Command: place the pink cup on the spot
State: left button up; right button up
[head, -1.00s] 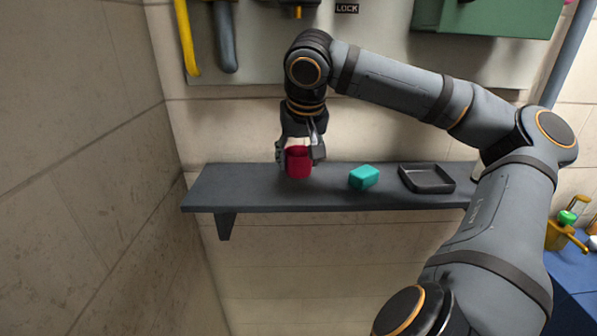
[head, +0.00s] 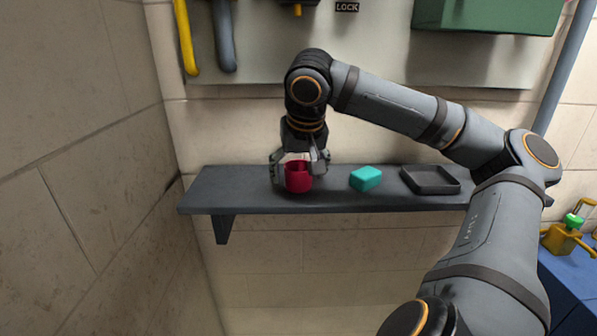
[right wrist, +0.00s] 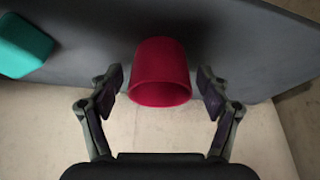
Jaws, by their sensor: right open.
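The pink cup (head: 298,178), a deep crimson pink, stands upright on the dark wall shelf (head: 240,196), left of its middle. It also shows in the right wrist view (right wrist: 160,72), near the shelf edge. My right gripper (head: 299,172) is open, coming down from above. Its fingers (right wrist: 160,88) are on either side of the cup, with a gap on both sides in the right wrist view. I cannot make out a marked spot on the shelf. My left gripper is not in view.
A teal block (head: 366,179) lies right of the cup on the shelf and also shows in the right wrist view (right wrist: 22,45). A black tray (head: 430,180) is further right. A wall stands at the left. The shelf left of the cup is clear.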

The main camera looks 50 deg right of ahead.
jog(key=shift+r, duration=0.15)
jog(key=p+v, duration=0.7)
jog(key=v, duration=0.5)
jog(key=shift+w, duration=0.1)
